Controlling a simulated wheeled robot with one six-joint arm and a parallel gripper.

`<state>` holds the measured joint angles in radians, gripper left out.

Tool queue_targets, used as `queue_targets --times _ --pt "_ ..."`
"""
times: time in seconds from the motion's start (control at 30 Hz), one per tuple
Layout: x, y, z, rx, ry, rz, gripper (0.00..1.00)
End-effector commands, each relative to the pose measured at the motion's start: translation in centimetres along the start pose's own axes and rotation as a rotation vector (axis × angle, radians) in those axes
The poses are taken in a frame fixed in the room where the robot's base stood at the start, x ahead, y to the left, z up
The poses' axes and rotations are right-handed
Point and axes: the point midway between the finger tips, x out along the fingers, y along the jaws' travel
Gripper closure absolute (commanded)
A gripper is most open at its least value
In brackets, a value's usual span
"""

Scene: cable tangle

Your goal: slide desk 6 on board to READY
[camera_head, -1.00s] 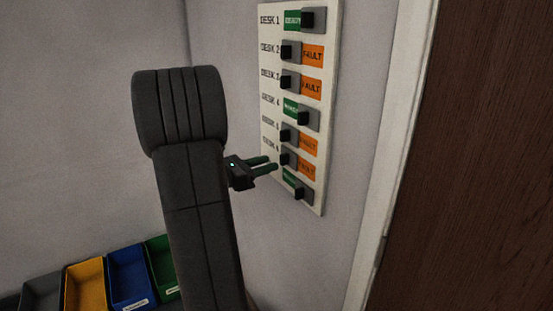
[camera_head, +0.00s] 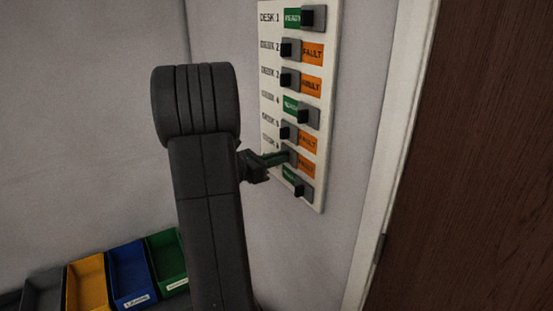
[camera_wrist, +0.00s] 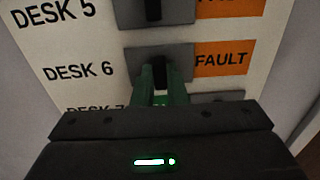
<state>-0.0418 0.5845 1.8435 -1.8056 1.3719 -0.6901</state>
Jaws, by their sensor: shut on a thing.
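The white board (camera_head: 271,105) hangs on the wall with a column of desk sliders. In the wrist view the DESK 6 row has a dark knob (camera_wrist: 158,70) on a grey slider plate (camera_wrist: 183,58), at the left of the orange FAULT label (camera_wrist: 222,59). In the head view that orange label (camera_head: 306,165) is low on the board. My gripper (camera_wrist: 160,88) has its green fingers shut on the DESK 6 knob; they hide part of it. In the head view my gripper (camera_head: 287,158) reaches the board from the left.
Desks 2, 3 and 5 show orange FAULT; desks 1 and 4 show green labels. The DESK 5 knob (camera_wrist: 152,10) is just above, and the DESK 7 slider (camera_head: 304,189) close below. A door frame (camera_head: 385,150) stands at right; coloured bins (camera_head: 128,273) sit lower left.

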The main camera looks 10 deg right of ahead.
Motion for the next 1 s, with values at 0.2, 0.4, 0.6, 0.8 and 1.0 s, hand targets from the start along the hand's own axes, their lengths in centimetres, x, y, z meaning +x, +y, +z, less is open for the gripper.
queue_targets --times 0.2,0.4,0.6,0.8,1.0 --pt "0.1 -0.9 -0.1 0.001 -0.001 -0.001 1.00" --pt "0.1 -4.6 -0.2 0.001 -0.001 -0.003 1.00" --pt "0.1 -7.4 0.0 0.002 -0.002 -0.002 1.00" --pt "0.0 -8.2 0.0 0.000 -0.001 -0.002 1.00" --pt "0.0 -8.2 0.0 0.000 0.000 -0.004 1.00"
